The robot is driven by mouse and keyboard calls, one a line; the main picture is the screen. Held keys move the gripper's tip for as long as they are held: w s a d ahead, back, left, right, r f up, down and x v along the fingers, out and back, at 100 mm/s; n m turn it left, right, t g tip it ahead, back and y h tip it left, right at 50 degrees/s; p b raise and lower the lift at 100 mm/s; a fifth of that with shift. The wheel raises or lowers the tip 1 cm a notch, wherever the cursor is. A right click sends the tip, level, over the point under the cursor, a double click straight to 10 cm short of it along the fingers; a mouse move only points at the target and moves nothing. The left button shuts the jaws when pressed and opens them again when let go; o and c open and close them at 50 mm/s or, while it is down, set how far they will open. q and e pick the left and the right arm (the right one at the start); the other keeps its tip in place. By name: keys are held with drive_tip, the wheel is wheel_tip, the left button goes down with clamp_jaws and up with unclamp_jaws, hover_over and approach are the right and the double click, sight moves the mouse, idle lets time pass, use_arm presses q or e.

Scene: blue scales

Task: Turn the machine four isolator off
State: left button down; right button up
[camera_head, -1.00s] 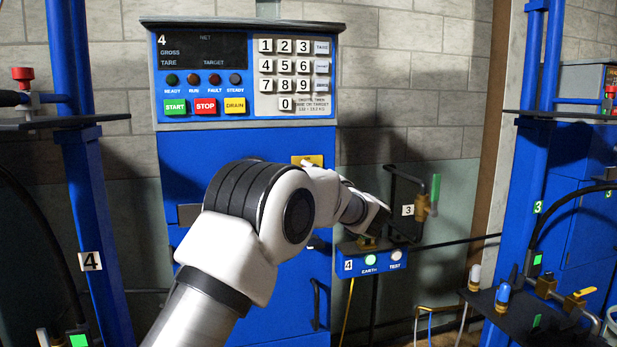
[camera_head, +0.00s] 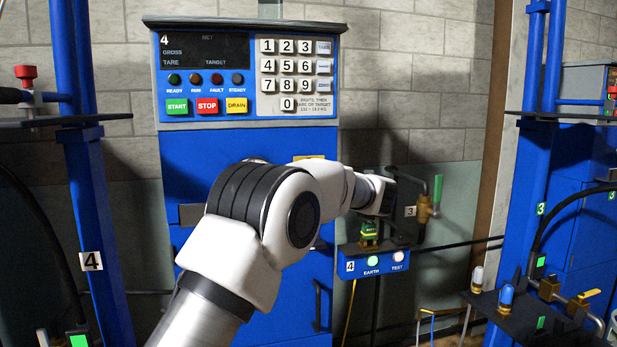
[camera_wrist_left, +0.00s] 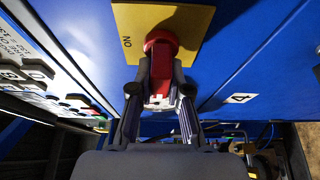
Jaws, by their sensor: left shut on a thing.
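The machine four cabinet (camera_head: 240,150) stands in the middle of the head view. Only the top edge of its yellow isolator plate (camera_head: 309,157) shows above my left arm. In the left wrist view the plate (camera_wrist_left: 198,30) carries the word ON and a red isolator handle (camera_wrist_left: 160,42). My left gripper (camera_wrist_left: 160,78) is shut on the red handle, one finger on each side. In the head view my arm hides the handle and the fingers. My right gripper is in neither view.
A keypad panel (camera_head: 297,75) with coloured buttons is above my arm. A small blue earth and test box (camera_head: 372,260) with a green-topped unit (camera_head: 369,232) sits below my wrist. A brass valve (camera_head: 426,208) is at the right. Blue posts (camera_head: 95,200) flank the cabinet.

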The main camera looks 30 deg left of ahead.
use_arm(q)
drive_tip(key=shift+f, duration=0.15)
drive_tip(key=c, duration=1.1)
unclamp_jaws()
drive_tip(key=v, duration=1.2)
